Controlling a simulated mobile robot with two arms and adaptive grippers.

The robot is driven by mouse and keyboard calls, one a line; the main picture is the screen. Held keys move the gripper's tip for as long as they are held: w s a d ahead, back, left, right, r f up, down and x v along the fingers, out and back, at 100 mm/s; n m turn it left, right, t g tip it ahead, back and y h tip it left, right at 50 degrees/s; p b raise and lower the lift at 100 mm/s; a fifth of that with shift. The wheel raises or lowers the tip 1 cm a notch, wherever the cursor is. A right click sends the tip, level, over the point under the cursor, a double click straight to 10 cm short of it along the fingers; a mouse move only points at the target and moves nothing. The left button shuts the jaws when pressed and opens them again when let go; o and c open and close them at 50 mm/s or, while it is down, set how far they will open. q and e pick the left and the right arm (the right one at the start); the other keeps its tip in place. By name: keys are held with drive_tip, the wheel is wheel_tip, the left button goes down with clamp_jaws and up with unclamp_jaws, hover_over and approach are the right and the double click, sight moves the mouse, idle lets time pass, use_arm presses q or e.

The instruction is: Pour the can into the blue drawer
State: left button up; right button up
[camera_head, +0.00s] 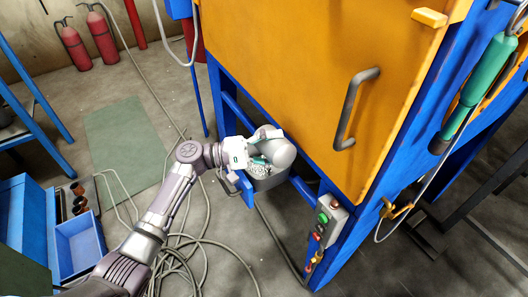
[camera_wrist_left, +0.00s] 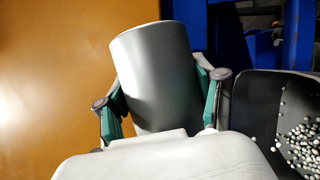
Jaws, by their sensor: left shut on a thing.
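My left gripper (camera_head: 262,148) is shut on a grey can (camera_head: 283,153), at the foot of the orange and blue machine. In the left wrist view the can (camera_wrist_left: 158,70) is tilted between the green finger pads; its mouth and contents are not visible. Just below the can in the head view is a grey tray (camera_head: 270,183) with a blue front and pale pellets (camera_head: 258,168) in it. The wrist view shows white pellets (camera_wrist_left: 303,140) in this dark tray, right of the can. An open blue drawer (camera_head: 78,246) stands at lower left. My right gripper is not in view.
The machine's orange door (camera_head: 310,80) with a grey handle (camera_head: 350,110) rises close behind the can. A button box (camera_head: 328,222) is on its blue leg. Loose cables (camera_head: 195,245) lie on the floor. Red extinguishers (camera_head: 75,45) stand at the back left.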

use_arm(q)
drive_tip(key=shift+w+a+r+n, duration=0.1)
drive_tip(key=shift+r+n, duration=0.05)
drive_tip(key=shift+n, duration=0.15)
idle(1.1)
